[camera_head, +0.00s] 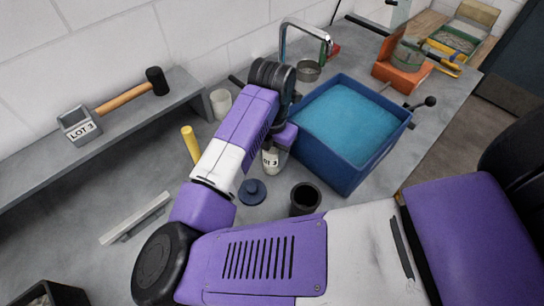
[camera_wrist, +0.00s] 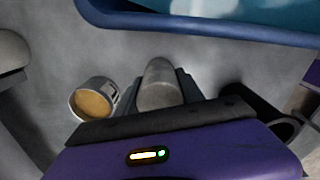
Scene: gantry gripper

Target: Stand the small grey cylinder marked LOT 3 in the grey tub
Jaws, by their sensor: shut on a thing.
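My gripper (camera_wrist: 160,90) points down and is shut on a small grey cylinder (camera_wrist: 158,92), gripped between its two fingers. In the head view the cylinder (camera_head: 271,161) shows below my wrist, upright, with a partly covered label reading "OT 3". I cannot tell whether its base touches the bench. The dark grey tub (camera_head: 304,208) stands upright on the bench, open at the top, in front and to the right of the cylinder. The inside of the tub looks dark and empty.
A blue basin of water (camera_head: 341,178) stands close to the right of my gripper. A tan-topped, labelled container (camera_wrist: 94,103) stands left of the held cylinder. A blue knobbed lid (camera_head: 252,192) lies left of the tub. A yellow cylinder (camera_head: 190,145) stands farther left.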

